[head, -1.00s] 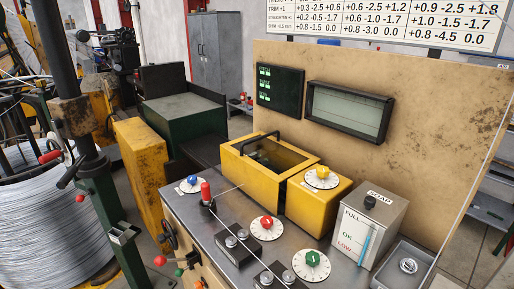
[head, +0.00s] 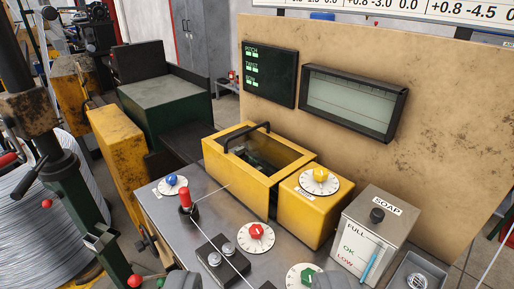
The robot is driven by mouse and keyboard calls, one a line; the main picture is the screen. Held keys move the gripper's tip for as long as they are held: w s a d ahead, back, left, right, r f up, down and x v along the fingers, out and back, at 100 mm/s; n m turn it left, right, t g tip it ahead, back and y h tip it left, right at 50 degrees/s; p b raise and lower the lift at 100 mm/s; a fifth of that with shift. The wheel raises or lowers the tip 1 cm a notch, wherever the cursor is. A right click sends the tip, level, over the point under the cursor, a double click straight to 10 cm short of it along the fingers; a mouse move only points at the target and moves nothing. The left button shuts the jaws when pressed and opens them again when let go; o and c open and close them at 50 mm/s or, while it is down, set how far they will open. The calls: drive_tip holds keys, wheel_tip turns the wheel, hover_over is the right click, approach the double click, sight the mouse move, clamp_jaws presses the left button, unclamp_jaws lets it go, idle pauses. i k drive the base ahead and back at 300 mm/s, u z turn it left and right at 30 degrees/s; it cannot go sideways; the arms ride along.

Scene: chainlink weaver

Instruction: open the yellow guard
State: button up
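The yellow guard (head: 240,183) is a box-like cover with a dark see-through window in its top. It sits down on the grey metal bench in the middle of the head view and looks closed. Its black bar handle (head: 246,137) arches over the left part of the top. The rest of the gripper is out of view.
Right of the guard stands a yellow block (head: 305,212) with a yellow-knobbed dial. In front are a red-topped post (head: 185,199), a red-knobbed dial (head: 255,236) and a roller block with wire. A soap box (head: 374,232) stands at right. A tan panel (head: 440,130) rises behind.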

sight(252, 187)
drive_tip(key=u, duration=1.95)
drive_tip(key=i, duration=2.7)
drive_tip(key=z, duration=2.65)
